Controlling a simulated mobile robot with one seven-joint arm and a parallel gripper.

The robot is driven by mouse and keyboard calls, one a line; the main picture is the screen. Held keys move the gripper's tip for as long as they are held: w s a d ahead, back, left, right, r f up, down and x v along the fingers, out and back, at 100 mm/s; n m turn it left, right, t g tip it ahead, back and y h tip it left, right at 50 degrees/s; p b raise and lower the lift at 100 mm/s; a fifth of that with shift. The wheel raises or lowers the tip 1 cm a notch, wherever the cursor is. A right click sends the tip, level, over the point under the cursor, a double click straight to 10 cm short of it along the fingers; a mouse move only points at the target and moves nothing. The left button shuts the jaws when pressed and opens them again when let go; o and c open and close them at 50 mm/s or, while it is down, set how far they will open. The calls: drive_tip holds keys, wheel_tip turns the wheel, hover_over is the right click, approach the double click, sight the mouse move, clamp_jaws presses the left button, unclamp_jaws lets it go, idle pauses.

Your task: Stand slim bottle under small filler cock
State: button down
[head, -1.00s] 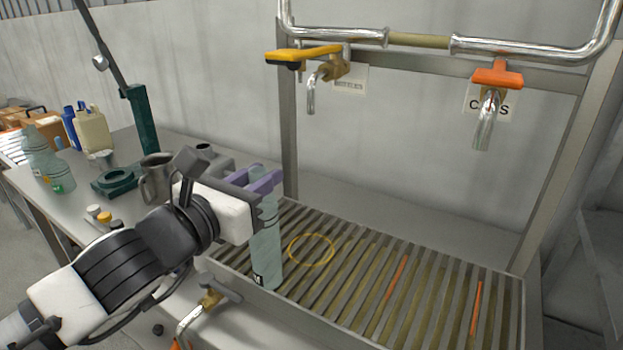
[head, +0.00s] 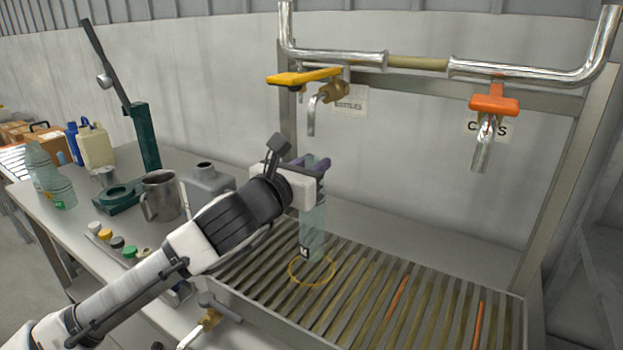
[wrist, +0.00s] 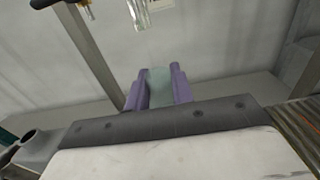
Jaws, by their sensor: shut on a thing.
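The slim bottle (head: 313,228) is pale green, clear and upright, with a small dark label near its base. My gripper (head: 315,166) is shut on its upper part; in the wrist view the purple fingers clasp the bottle (wrist: 159,87) from both sides. In the head view the bottle's base shows against the yellow ring (head: 312,269) on the slatted grate; I cannot tell whether it touches the slats. The small filler cock (head: 325,95), with a yellow lever and a thin bent spout, hangs above the bottle. A sign reading "BOTTLES" is beside it.
A larger cock with an orange handle (head: 493,105) hangs at the right above orange marks on the grate (head: 440,290). The left bench holds a metal jug (head: 161,197), a green press (head: 143,140), coloured caps and other bottles. A brass tap (head: 208,318) juts out at the front.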

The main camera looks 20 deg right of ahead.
drive_tip(key=shift+f+p, duration=0.35)
drive_tip(key=shift+f, duration=1.4)
drive_tip(key=shift+f+b, duration=0.15)
drive_tip(key=shift+b, duration=0.15)
drive_tip(key=c, duration=1.2)
unclamp_jaws()
drive_tip(key=shift+r, duration=0.25)
drive_tip(key=shift+s+a+r+p, duration=0.1)
drive_tip(key=shift+a+p, duration=0.05)
drive_tip(key=shift+p, duration=0.15)
drive_tip(key=b+v, duration=0.3)
drive_tip(key=v, duration=0.8)
drive_tip(key=shift+s+a, duration=0.3)
